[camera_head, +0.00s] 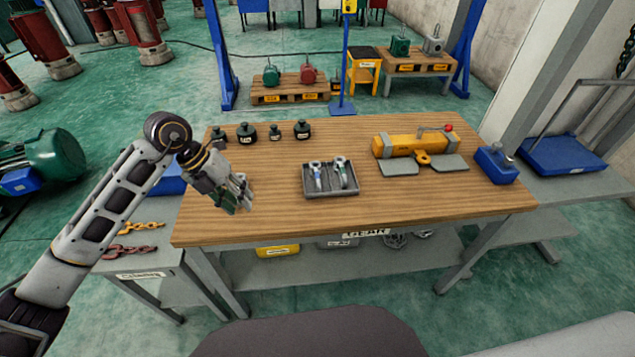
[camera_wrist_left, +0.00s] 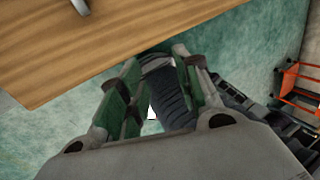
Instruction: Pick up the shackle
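Two silver shackles lie side by side in a small grey tray (camera_head: 330,195) near the middle of the wooden workbench. The left shackle (camera_head: 316,176) has a blue part, and the right shackle (camera_head: 342,172) has a greenish part. My left gripper (camera_head: 240,202) is over the left part of the bench, to the left of the tray and apart from it. In the left wrist view its green-padded fingers (camera_wrist_left: 156,80) stand apart with nothing held between them. No shackle shows in that view. My right gripper is out of view.
Several dark weights (camera_head: 247,133) stand at the bench's back left. A yellow hoist device (camera_head: 398,146) with grey plates and a blue block (camera_head: 497,165) stand to the right. The bench front (camera_head: 300,223) is clear.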

